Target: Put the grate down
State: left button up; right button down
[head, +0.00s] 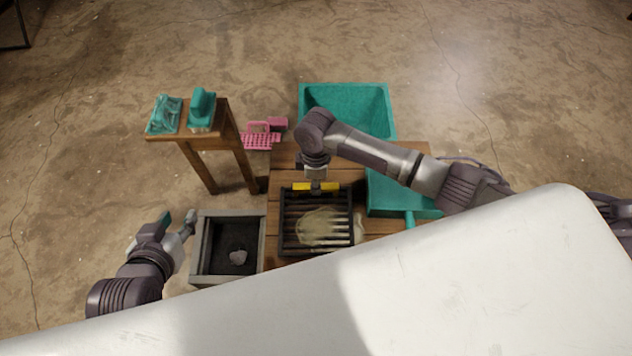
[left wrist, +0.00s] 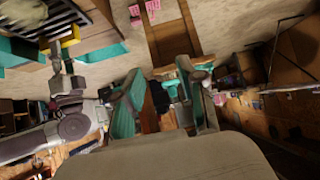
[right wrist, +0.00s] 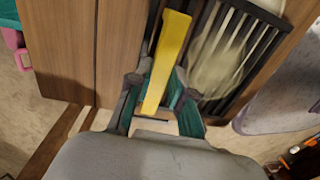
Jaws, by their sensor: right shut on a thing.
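The grate (head: 285,222) is a dark slatted frame with a yellow handle (head: 300,186) along its far side and a pale smear across its bars. It lies flat over the wooden table (head: 283,157); I cannot tell whether it touches the top. My right gripper (head: 316,188) is shut on the yellow handle from above. In the right wrist view the handle (right wrist: 170,55) runs between the teal fingers, beside the dark bars (right wrist: 262,35). My left gripper (head: 178,221) is empty, left of the grey box; in the left wrist view its teal fingers (left wrist: 158,95) stand apart.
A teal bin (head: 345,93) is behind the table and a teal tray (head: 390,200) is right. A small wooden stand (head: 183,136) holds teal items. A pink basket (head: 260,140) is behind.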

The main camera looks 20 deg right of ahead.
jog(key=c, duration=1)
grip_release()
jog(key=shift+c, duration=0.2)
pick_arm(q)
jog(key=shift+s, duration=0.1)
pick_arm(e)
jog(key=shift+r, duration=0.1)
